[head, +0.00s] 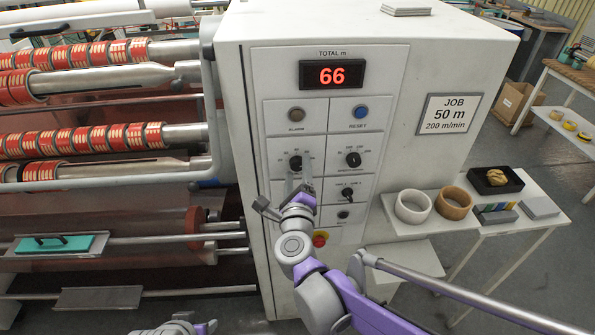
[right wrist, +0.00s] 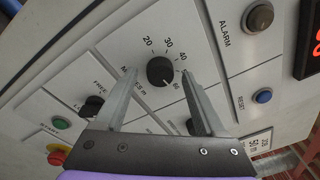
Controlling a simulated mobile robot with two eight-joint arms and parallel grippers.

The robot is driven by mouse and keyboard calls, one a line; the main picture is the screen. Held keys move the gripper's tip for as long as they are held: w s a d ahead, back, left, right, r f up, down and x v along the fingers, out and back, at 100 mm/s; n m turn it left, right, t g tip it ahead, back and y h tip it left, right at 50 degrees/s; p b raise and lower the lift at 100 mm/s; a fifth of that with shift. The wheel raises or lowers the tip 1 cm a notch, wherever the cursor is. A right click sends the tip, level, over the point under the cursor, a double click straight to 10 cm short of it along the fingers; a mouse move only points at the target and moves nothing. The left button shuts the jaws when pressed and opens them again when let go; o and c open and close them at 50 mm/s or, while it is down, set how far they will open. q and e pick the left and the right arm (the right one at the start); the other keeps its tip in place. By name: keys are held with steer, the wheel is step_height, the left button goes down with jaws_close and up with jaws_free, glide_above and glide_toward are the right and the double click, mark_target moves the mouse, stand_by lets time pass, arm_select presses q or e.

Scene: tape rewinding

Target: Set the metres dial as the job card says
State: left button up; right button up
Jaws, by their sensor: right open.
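The metres dial (head: 296,162) is a black round knob on the white control panel, below the alarm lamp. The job card (head: 453,113) reads 50 m, 200 m/min. A small part of my left arm (head: 178,327) shows at the bottom edge.
The red display (head: 332,75) reads 66. Another black dial (head: 353,160) is to the right, with a black switch (head: 347,194) below it. A red stop button (head: 320,238) sits low on the panel. Two tape rings (head: 413,206) stand on a side shelf. Red rolls fill the left.

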jaws_close()
stand_by(0.3)
arm_select(q)
steer(key=shift+f, duration=0.1)
arm_select(e)
steer(key=shift+f+n+b, duration=0.15)
steer(key=shift+n+b, duration=0.85)
steer(key=shift+n, duration=0.7)
arm_select(q)
steer(key=shift+s+f+b, duration=0.3)
steer(key=shift+f, duration=0.55)
steer(key=shift+s+f+b, duration=0.25)
steer(key=shift+s+f, duration=0.1)
steer(key=shift+f, duration=0.45)
steer(key=shift+s+f+b, duration=0.3)
steer(key=shift+f, duration=0.55)
arm_select(e)
steer(key=shift+d+n+t, duration=0.1)
steer(key=shift+n+t, duration=0.3)
steer(key=shift+n, duration=1.9)
